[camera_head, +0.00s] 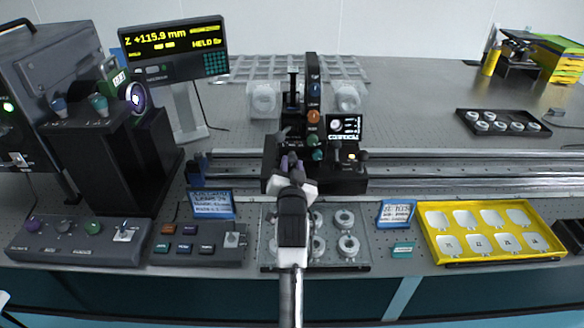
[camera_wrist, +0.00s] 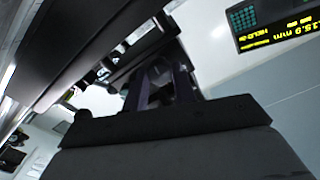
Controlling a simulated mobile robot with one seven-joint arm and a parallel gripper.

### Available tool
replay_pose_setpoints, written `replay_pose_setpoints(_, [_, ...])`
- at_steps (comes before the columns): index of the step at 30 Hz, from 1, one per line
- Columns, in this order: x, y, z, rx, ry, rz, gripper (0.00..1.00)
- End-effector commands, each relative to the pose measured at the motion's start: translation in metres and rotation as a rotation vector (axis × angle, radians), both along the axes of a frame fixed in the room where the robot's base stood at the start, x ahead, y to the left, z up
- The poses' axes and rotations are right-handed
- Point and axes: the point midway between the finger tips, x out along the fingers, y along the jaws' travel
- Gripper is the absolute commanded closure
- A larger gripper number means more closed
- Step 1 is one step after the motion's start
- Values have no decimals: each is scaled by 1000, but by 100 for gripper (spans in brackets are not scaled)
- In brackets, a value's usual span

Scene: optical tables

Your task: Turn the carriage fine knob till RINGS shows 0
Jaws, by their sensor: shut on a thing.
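The black carriage (camera_head: 350,183) sits on the rail in the middle of the table, with a dark upright column bearing blue, orange (camera_head: 313,116) and teal knobs. My gripper (camera_head: 291,163) is at the carriage's front left side, shut on a small knob there. Its fingers hide most of the carriage fine knob. In the wrist view my gripper (camera_wrist: 162,84) points at dark carriage parts, and the knob between the fingers cannot be made out. A small screen (camera_head: 343,127) on the carriage shows a round figure and a line of text, too small to read surely; no RINGS count is legible.
A display (camera_head: 172,48) at the back left reads Z +115.9 mm and HELD. A tall black instrument (camera_head: 110,150) stands left of the carriage. In front lie a button box (camera_head: 198,245), a tray of round parts (camera_head: 345,265) and a yellow tray (camera_head: 430,235). The rail (camera_head: 450,175) runs clear rightward.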

Motion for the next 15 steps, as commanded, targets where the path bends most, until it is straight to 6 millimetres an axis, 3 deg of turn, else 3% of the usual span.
replay_pose_setpoints(15, [0, 4, -1, 432, 1, 8, 96])
